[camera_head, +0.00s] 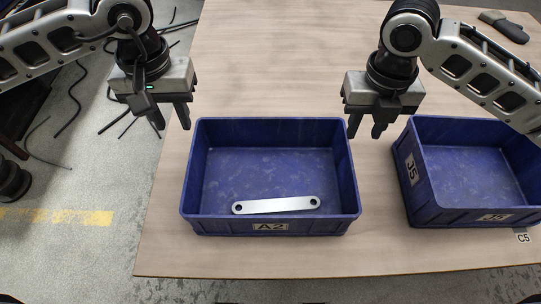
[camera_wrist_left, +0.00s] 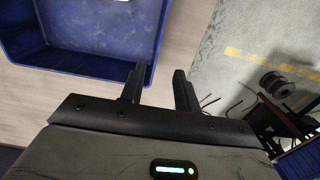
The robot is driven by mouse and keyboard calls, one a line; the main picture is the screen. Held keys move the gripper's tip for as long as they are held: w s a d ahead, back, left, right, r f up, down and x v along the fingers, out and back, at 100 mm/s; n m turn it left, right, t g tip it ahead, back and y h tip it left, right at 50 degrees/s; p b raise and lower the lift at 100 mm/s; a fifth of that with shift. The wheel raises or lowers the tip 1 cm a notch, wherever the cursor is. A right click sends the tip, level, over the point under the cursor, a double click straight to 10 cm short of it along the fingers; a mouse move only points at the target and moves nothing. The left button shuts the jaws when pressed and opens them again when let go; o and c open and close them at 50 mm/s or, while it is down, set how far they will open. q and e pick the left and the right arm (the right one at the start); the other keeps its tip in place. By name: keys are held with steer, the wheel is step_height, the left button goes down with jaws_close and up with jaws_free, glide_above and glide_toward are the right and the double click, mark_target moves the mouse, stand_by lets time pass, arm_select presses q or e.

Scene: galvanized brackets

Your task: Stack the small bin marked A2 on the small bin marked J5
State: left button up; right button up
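The blue bin marked A2 (camera_head: 272,226) stands on the table in the middle of the head view; part of it also shows in the left wrist view (camera_wrist_left: 95,64). A flat silver bracket (camera_head: 276,205) lies inside it near the front wall. The blue bin marked J5 (camera_head: 470,216) stands to its right, apart from it, and looks empty. My left gripper (camera_head: 172,126) is open and empty, left of the A2 bin's back left corner. My right gripper (camera_head: 365,134) is open and empty, near that bin's back right corner, between the two bins.
A C5 label (camera_head: 522,238) sits at the table's front right. Cables (camera_head: 75,100) lie on the floor at the left.

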mark_target(190, 161)
arm_select(q)
steer(key=shift+s, duration=0.45)
arm_select(e)
steer(key=shift+s, duration=0.4)
